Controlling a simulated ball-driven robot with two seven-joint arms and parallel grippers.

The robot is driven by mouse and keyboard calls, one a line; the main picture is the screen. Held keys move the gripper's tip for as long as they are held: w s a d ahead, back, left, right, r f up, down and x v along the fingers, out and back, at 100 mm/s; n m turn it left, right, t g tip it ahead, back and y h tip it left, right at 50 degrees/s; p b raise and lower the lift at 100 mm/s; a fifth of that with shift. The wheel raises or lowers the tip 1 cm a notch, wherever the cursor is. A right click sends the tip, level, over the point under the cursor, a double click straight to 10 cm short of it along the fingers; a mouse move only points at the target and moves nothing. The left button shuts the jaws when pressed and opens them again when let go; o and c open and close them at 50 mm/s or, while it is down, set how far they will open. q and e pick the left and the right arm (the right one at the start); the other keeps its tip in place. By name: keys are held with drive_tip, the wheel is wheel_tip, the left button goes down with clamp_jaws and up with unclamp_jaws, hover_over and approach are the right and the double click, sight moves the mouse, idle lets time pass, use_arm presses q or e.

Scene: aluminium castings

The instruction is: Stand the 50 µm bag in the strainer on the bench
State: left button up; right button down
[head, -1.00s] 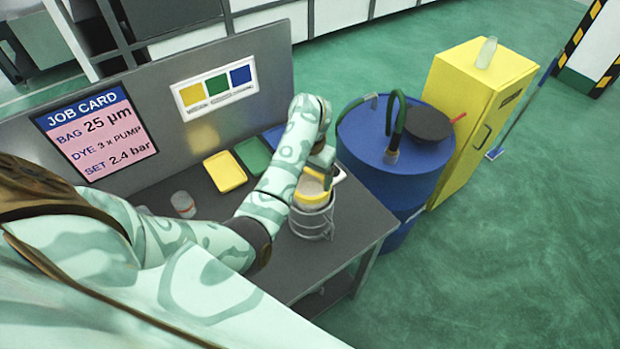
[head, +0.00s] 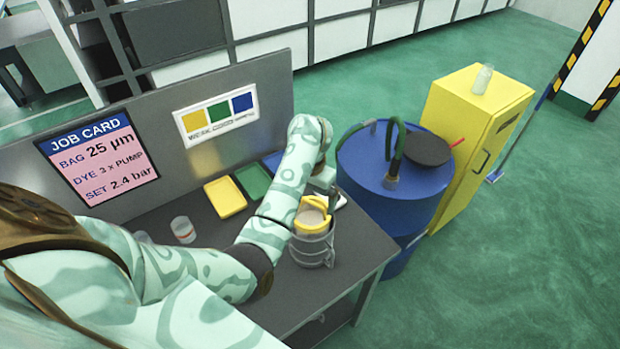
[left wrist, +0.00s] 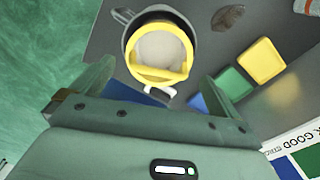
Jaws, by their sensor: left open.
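The filter bag (head: 311,216) has a yellow rim and a pale inside. It stands upright in the grey wire-like strainer (head: 315,252) near the bench's right end. In the left wrist view the bag's yellow rim (left wrist: 160,77) sits inside the strainer's dark ring (left wrist: 127,38). My left gripper (head: 327,184) is just above and behind the bag. Its fingers (left wrist: 160,88) are spread wide, on either side of the rim's near edge, and hold nothing. The bag's micron marking is not readable. My right gripper is not in view.
Yellow (head: 225,198) and green (head: 254,181) trays lie behind my arm, with a blue tray partly hidden. A blue drum (head: 390,215) stands close at right. The job card (head: 97,157) reads BAG 25 µm.

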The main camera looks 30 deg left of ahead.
use_arm(q)
wheel_tip(320, 180, up, 9)
drive_tip(key=p, duration=0.2)
drive_tip(key=shift+p, duration=0.3)
drive_tip(key=shift+f, duration=0.1)
idle(0.3)
